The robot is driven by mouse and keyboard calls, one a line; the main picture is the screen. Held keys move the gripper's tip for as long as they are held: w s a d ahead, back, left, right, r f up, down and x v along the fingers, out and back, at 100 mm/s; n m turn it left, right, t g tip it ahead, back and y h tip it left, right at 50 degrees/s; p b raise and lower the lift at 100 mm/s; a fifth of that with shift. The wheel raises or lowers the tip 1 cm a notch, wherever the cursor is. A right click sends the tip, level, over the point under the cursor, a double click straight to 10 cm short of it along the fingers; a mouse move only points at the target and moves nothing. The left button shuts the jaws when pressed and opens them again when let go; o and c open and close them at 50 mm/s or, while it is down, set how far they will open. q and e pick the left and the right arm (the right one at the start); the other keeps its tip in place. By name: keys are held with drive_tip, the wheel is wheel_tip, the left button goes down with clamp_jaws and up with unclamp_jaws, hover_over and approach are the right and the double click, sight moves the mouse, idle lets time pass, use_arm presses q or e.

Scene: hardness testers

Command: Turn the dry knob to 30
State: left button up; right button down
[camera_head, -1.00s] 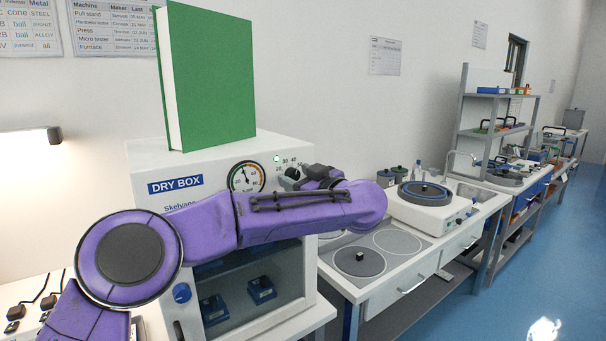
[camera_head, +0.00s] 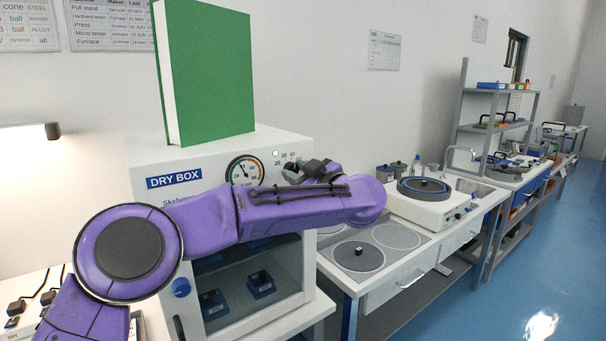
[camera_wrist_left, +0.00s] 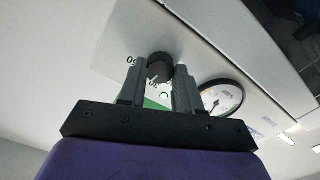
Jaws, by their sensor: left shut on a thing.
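The dry box (camera_head: 225,158) is a white cabinet with a blue "DRY BOX" label and a glass door. Its dry knob (camera_wrist_left: 160,67) is dark and round, and sits between my left fingers in the left wrist view. My left gripper (camera_head: 296,172) is at the upper right of the box front, shut on the knob; it also shows in the left wrist view (camera_wrist_left: 158,84). Scale numbers 20, 30 and 40 show above it in the head view. The knob itself is hidden there, and its exact setting is hard to read. My right gripper is out of view.
A round gauge (camera_head: 244,170) is left of my gripper. A small pale lamp (camera_head: 275,153) is just above it. A large green book (camera_head: 207,75) stands on the box. A bench with a polishing machine (camera_head: 425,205) stands to the right.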

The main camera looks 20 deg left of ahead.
use_arm(q)
drive_tip(key=n+b, duration=0.1)
drive_tip(key=n, duration=0.2)
drive_tip(key=shift+a+n, duration=0.15)
drive_tip(key=shift+n, duration=0.25)
drive_tip(key=shift+r+n, duration=0.1)
drive_tip(key=shift+n, duration=0.8)
drive_tip(key=shift+r+b, duration=0.1)
drive_tip(key=shift+b, duration=0.2)
drive_tip(key=o, duration=1)
drive_tip(key=shift+o, duration=0.2)
drive_tip(key=shift+a, duration=0.15)
